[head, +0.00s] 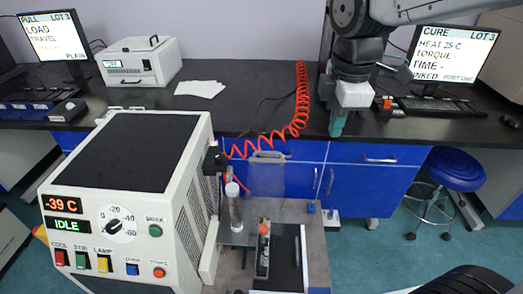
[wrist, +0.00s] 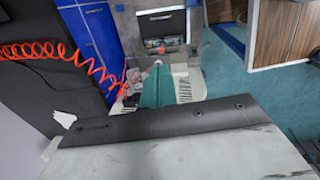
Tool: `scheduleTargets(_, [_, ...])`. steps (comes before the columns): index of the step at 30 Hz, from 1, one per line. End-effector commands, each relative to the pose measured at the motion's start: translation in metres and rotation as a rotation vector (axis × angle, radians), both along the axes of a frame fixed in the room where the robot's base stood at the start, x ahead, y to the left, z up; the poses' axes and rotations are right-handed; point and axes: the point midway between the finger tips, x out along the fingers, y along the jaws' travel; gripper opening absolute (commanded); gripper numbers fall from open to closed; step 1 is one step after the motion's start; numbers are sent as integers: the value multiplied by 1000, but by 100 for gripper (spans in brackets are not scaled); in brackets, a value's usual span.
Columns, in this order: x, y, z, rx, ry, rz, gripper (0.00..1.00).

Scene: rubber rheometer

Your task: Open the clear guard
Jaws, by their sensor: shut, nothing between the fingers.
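A see-through upright panel (head: 267,176), which looks like the clear guard, stands beside the right side of the white tester (head: 130,190) in the head view. The fingers (wrist: 158,80) also show in the wrist view, pointing away; I cannot pick out the panel there.
A clear cylinder (head: 233,208) and a small black-and-orange item (head: 263,248) stand near the tester. A blue stool (head: 455,170) is at the right. Open floor lies before the blue drawers (head: 370,185).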

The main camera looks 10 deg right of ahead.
Motion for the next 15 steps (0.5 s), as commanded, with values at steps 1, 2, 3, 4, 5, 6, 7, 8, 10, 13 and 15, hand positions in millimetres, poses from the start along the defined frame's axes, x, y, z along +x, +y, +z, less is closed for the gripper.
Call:
scheduleTargets(1, [21,15,-8,-18,12,180,0])
scheduleTargets(2, [32,24,-11,-28,15,293,0])
scheduleTargets(3, [47,35,-17,-41,17,439,0])
scheduleTargets(4, [57,44,-21,-51,19,547,0])
scheduleTargets(5, [66,52,-26,-60,22,650,0])
scheduleTargets(6, [78,64,-33,-71,25,782,0])
scheduleTargets(7, [86,72,-38,-79,26,874,0])
scheduleTargets(8, [93,79,-43,-87,28,960,0])
scheduleTargets(10, [108,95,-53,-102,30,1135,0])
scheduleTargets(13, [121,112,-65,-118,33,1318,0])
scheduleTargets(15, [127,120,-71,-125,33,1399,0])
